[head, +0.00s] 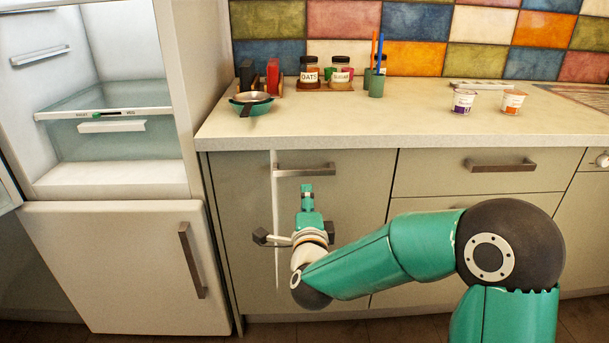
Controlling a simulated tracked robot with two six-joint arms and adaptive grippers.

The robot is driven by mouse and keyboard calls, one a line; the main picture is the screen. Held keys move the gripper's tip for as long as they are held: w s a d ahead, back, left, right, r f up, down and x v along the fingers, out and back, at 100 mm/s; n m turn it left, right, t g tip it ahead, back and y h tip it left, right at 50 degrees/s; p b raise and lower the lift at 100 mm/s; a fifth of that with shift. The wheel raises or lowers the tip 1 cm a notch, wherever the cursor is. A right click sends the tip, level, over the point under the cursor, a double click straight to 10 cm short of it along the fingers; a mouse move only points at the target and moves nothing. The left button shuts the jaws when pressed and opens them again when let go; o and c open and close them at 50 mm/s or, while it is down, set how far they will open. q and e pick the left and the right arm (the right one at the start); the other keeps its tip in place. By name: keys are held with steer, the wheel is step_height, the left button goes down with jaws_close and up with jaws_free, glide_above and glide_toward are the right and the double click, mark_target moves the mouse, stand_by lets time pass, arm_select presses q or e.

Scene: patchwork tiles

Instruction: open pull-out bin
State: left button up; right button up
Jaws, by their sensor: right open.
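The pull-out bin's front (362,195) is taken to be the tall greenish-grey panel under the counter, left of the drawers. It looks flush with its neighbours, so the bin seems closed; its inside is hidden. A metal bar handle (305,170) runs across its upper part. My right gripper (294,235) is in front of this panel, below the handle and apart from it in the picture. Its dark-tipped fingers are spread, with nothing between them. My arm hides the panel's lower right part. My left gripper is out of view.
A thin pale vertical strip (276,225) crosses the panel; I cannot tell what it is. An open fridge (110,165) stands left. The counter (400,125) holds jars, a bowl (250,106) and two yogurt cups. Drawers (500,180) lie to the right.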

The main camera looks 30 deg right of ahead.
mark_target(304, 174)
steer(key=x, duration=1.3)
steer(key=shift+f, duration=0.1)
steer(key=shift+c, duration=0.2)
steer(key=shift+a, duration=0.1)
jaws_close()
